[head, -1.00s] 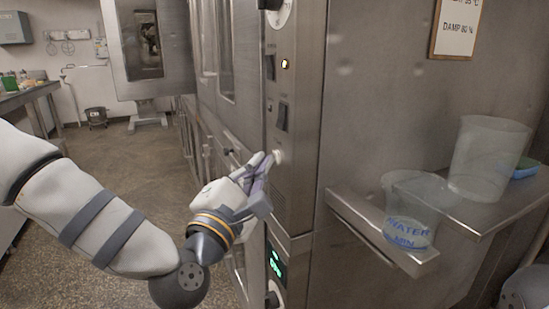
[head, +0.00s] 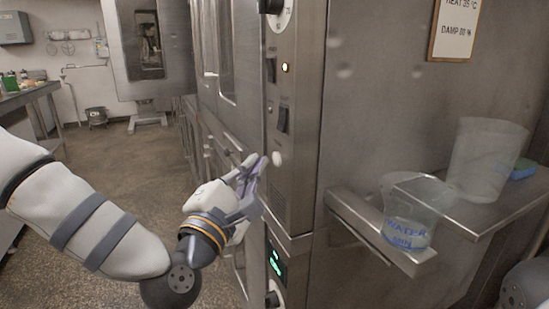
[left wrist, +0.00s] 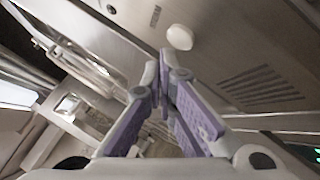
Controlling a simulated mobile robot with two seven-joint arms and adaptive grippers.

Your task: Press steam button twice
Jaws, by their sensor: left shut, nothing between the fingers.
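The steam button is most likely the round white button (head: 277,159) low on the steel control panel, below the rocker switch. In the left wrist view the white button (left wrist: 180,37) stands just beyond and slightly right of my fingertips. My left gripper (head: 259,162) is shut and empty, its fingertips just left of the button with a small gap showing. In the left wrist view the purple-padded fingers of my left gripper (left wrist: 161,58) meet at their tips. My right gripper is not in view.
A steel shelf (head: 480,222) at right holds a clear jug marked water (head: 408,225) and a larger clear container (head: 487,160). Open floor lies left.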

